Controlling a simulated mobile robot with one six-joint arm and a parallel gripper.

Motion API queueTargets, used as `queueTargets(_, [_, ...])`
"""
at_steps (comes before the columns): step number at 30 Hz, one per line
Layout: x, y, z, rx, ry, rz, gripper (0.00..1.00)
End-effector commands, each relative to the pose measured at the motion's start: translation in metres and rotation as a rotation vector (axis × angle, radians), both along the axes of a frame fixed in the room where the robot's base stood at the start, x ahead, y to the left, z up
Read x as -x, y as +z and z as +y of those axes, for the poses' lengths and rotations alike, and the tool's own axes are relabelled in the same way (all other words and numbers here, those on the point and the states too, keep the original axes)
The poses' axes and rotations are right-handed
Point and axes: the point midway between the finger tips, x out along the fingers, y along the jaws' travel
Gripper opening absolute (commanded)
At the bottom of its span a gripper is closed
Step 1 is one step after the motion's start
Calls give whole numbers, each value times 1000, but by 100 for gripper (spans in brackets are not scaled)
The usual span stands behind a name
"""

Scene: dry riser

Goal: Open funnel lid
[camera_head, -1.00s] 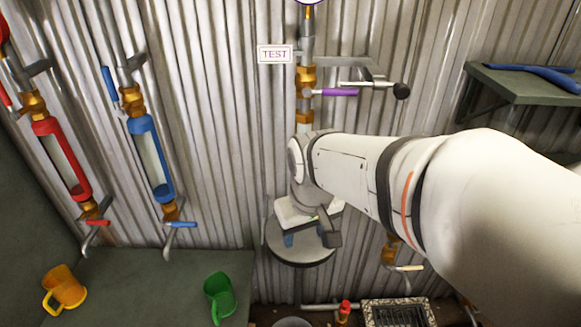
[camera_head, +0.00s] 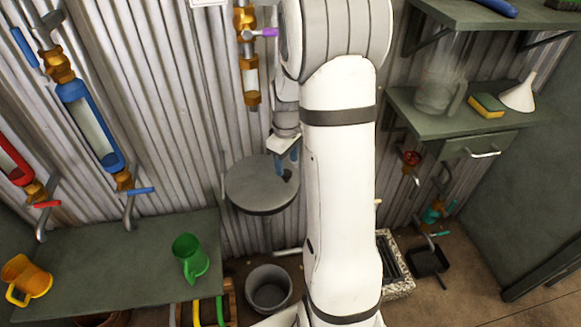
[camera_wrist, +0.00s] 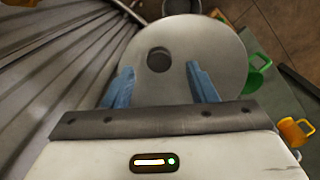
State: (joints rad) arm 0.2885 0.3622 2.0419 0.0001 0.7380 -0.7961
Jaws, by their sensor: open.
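The funnel lid (camera_head: 250,190) is a round, flat grey disc in front of the corrugated wall, left of my arm in the head view. It fills the upper middle of the wrist view (camera_wrist: 210,55). A dark round knob or hole (camera_wrist: 159,60) shows on it; I cannot tell which. My gripper (camera_head: 286,163) is open above the right part of the disc. In the wrist view its blue fingers (camera_wrist: 158,72) stand on either side of the dark round spot, with nothing between them. I cannot tell whether the fingertips touch the disc. The lid looks flat, and any funnel under it is hidden.
A bench with a green mug (camera_head: 190,257) and an orange mug (camera_head: 27,280) is at left. A grey bucket (camera_head: 269,290) stands below the disc. Shelves at right hold a glass jug (camera_head: 437,95), sponge (camera_head: 487,105) and white funnel (camera_head: 520,93). Blue and red valved tubes line the left wall.

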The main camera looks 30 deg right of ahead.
Motion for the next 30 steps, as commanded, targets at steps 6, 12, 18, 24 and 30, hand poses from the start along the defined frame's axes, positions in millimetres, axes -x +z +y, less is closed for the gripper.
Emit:
queueTargets(6, [1, -30, 1, -1, 0, 3, 52])
queueTargets(12, [0, -38, 1, 0, -1, 0, 52])
queueTargets(18, [0, -38, 0, 0, -1, 0, 51])
queueTargets(24, [0, -38, 0, 0, -1, 0, 35])
queueTargets(30, [0, -38, 1, 0, -1, 0, 18])
